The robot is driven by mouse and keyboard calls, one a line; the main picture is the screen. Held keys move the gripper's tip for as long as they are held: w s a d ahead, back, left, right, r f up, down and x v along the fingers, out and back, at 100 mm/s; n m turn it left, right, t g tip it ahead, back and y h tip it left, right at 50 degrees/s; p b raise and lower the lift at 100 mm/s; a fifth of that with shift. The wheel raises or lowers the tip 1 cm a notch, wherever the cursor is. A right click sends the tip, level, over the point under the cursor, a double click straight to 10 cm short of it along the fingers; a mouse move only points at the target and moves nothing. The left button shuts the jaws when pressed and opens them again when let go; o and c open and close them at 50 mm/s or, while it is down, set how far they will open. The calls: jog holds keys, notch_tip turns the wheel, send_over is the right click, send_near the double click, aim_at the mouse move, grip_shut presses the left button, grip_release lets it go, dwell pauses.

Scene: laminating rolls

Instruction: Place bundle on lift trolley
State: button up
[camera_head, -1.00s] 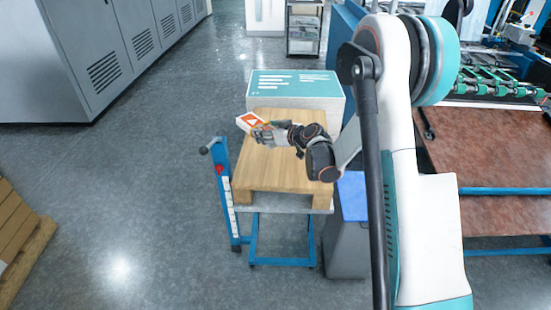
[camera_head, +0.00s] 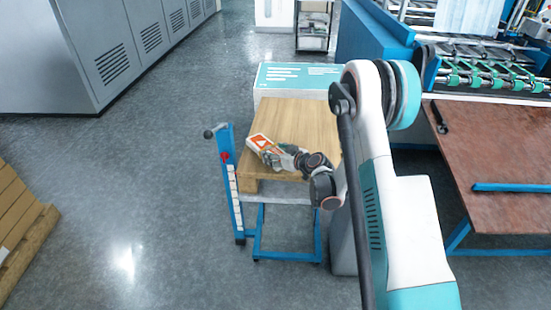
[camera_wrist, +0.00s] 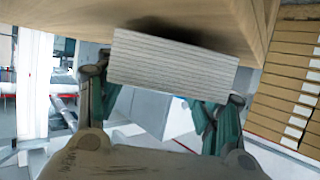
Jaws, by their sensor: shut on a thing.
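The bundle (camera_head: 259,142) is a small stack with a white and orange top, over the left part of the wooden top. In the wrist view, its layered pale edge (camera_wrist: 173,65) spans between the fingers. My gripper (camera_head: 269,150) is shut on it. The lift trolley (camera_head: 236,196) has a blue frame and handle post and carries a thick wooden board (camera_head: 297,118). The wrist view shows the board's underside or face (camera_wrist: 215,14) close to the bundle, with a dark shadow between. I cannot tell whether they touch.
A white and teal box (camera_head: 290,76) stands behind the board. A machine with a brown table (camera_head: 500,165) is on the right, grey cabinets (camera_head: 110,50) at the upper left. Stacked cartons on a pallet (camera_head: 18,225) are at the lower left. The floor left of the trolley is clear.

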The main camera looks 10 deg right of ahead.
jog(key=shift+f, duration=0.35)
jog(key=shift+f, duration=0.15)
jog(key=o, duration=1.3)
jog(key=shift+c, duration=0.2)
